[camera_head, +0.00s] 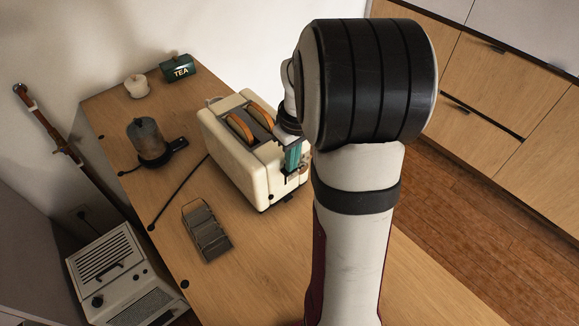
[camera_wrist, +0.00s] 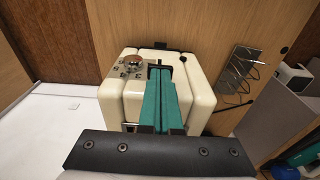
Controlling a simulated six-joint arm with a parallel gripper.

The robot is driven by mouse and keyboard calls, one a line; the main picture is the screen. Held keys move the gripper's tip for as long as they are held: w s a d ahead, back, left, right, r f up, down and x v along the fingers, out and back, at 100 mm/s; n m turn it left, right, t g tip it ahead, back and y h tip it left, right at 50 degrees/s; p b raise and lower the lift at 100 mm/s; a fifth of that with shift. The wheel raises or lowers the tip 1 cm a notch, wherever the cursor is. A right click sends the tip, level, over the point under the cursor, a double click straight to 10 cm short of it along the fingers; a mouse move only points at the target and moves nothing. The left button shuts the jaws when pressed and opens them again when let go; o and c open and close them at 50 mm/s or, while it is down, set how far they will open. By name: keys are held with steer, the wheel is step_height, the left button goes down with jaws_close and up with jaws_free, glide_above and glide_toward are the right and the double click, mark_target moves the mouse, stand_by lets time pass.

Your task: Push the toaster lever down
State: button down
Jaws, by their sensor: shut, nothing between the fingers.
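A cream toaster (camera_head: 238,145) stands on the wooden table with two slices of bread (camera_head: 241,126) in its slots. In the wrist view the toaster's end (camera_wrist: 198,82) faces me, with a dial (camera_wrist: 132,62) and numbers beside a dark vertical slot. My gripper (camera_head: 291,168) is at that end of the toaster, its teal fingers shut together. In the wrist view my gripper (camera_wrist: 159,70) points at the slot, with its tips at or very near the slot's upper part. The lever is hidden behind the fingers, and I cannot tell whether they touch it.
A wire rack (camera_head: 206,231) lies in front of the toaster. A dark pot-like appliance (camera_head: 147,138), a white jar (camera_head: 137,86) and a green TEA tin (camera_head: 178,68) stand further left. A black cord (camera_head: 178,192) crosses the table. The front right tabletop is clear.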

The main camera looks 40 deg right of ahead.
steer(key=shift+f, duration=0.1)
steer(key=s+f, duration=0.2)
steer(key=f, duration=0.1)
steer(key=s+f, duration=0.1)
steer(key=shift+f, duration=0.35)
stand_by(0.5)
steer(key=shift+r, duration=0.1)
step_height(320, 180, up, 16)
steer(key=s, duration=0.1)
steer(key=shift+s+f, duration=0.25)
steer(key=shift+s, duration=0.05)
